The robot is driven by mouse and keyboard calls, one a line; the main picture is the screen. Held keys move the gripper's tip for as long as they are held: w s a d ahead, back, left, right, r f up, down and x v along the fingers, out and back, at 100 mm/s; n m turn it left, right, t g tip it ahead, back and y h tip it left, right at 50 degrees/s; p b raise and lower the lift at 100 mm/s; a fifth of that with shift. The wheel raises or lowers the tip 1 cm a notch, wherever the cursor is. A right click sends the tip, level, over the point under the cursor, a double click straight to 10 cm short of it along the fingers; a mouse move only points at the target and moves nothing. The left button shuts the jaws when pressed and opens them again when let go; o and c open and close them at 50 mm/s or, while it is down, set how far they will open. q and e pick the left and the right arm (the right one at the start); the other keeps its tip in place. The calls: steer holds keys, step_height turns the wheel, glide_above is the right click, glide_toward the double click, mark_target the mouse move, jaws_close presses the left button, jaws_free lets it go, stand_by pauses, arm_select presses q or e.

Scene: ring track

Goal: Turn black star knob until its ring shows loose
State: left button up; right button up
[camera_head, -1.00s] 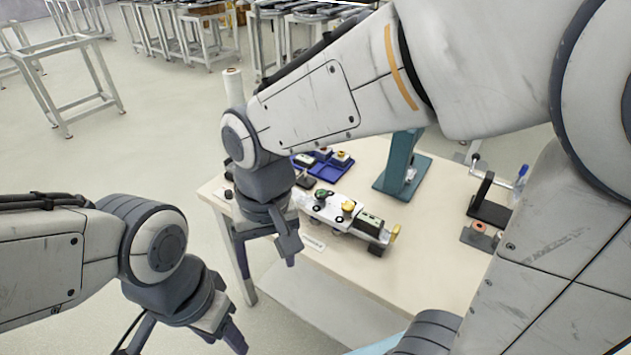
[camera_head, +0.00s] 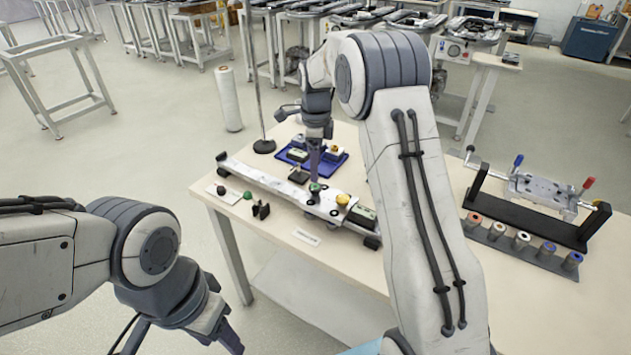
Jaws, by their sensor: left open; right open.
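A long pale fixture (camera_head: 270,184) lies across the table. It carries a green knob (camera_head: 315,188), a yellow knob (camera_head: 343,200) and small dark round parts. A small black piece (camera_head: 221,190) and another black piece (camera_head: 261,211) are at the table's left front; I cannot tell which part is the black star knob, and no ring marking is readable. My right gripper (camera_head: 315,176) is open, pointing down just above or behind the green knob; I cannot tell whether it touches. My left gripper (camera_head: 185,344) is open and empty at the bottom left, off the table's front edge.
A blue tray (camera_head: 334,167) with small parts lies behind the fixture. A black stand with a metal plate (camera_head: 541,190) and a row of rollers (camera_head: 521,241) are at the right. A thin pole (camera_head: 263,146) stands at the back left.

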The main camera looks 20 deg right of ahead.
mark_target(316, 186)
step_height(316, 186, down, 6)
stand_by(0.4)
jaws_close()
